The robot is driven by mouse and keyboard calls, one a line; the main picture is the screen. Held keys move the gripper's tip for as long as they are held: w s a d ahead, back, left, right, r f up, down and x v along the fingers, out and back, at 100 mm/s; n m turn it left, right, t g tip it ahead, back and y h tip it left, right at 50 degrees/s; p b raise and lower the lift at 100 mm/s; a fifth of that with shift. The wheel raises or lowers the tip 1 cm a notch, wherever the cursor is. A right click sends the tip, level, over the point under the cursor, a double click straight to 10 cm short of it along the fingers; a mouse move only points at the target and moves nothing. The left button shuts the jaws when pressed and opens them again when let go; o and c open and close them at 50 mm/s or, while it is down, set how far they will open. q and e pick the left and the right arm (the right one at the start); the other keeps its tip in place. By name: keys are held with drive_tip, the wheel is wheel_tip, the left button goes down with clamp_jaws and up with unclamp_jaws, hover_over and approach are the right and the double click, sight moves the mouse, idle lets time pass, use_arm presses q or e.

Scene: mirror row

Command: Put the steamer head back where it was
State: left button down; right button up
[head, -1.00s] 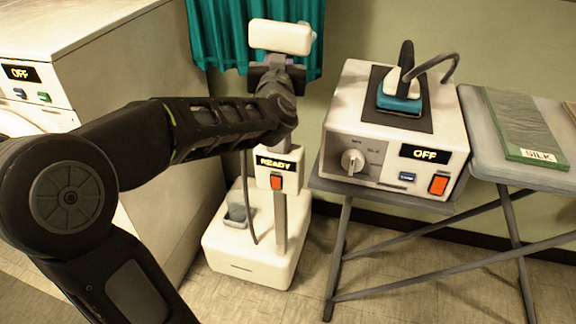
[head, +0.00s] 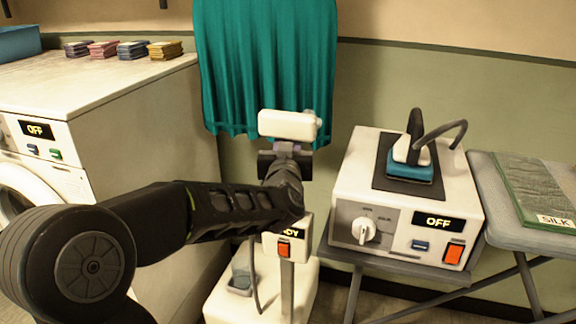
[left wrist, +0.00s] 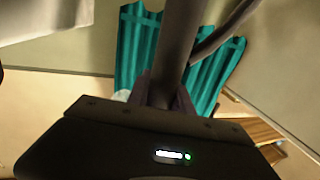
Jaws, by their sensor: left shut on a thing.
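The steamer head (head: 288,125) is a white, rounded bar held level in front of the lower part of a teal curtain. My left gripper (head: 287,148) is just below it, shut on its handle. In the left wrist view the fingers (left wrist: 164,90) close around a dark grey handle (left wrist: 182,40), with a dark hose (left wrist: 222,32) beside it. The steamer's white base (head: 250,300) stands on the floor below, with a pole (head: 287,290) and a control box (head: 285,248) with an orange switch. My arm hides part of the box's display. My right gripper is not in view.
A white ironing unit (head: 360,195) reading OFF, with an iron (head: 409,165) on top, stands right of the steamer. An ironing board (head: 495,190) with green cloth is further right. A washing machine (head: 150,130) stands left, and the teal curtain (head: 265,60) hangs behind.

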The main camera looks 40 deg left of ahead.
use_arm(q)
drive_tip(key=shift+f+b, duration=0.95)
drive_tip(key=shift+f, duration=1.5)
drive_tip(key=shift+f, duration=0.2)
drive_tip(key=c, duration=1.1)
unclamp_jaws()
drive_tip(key=shift+c, duration=0.2)
drive_tip(key=shift+r, duration=0.15)
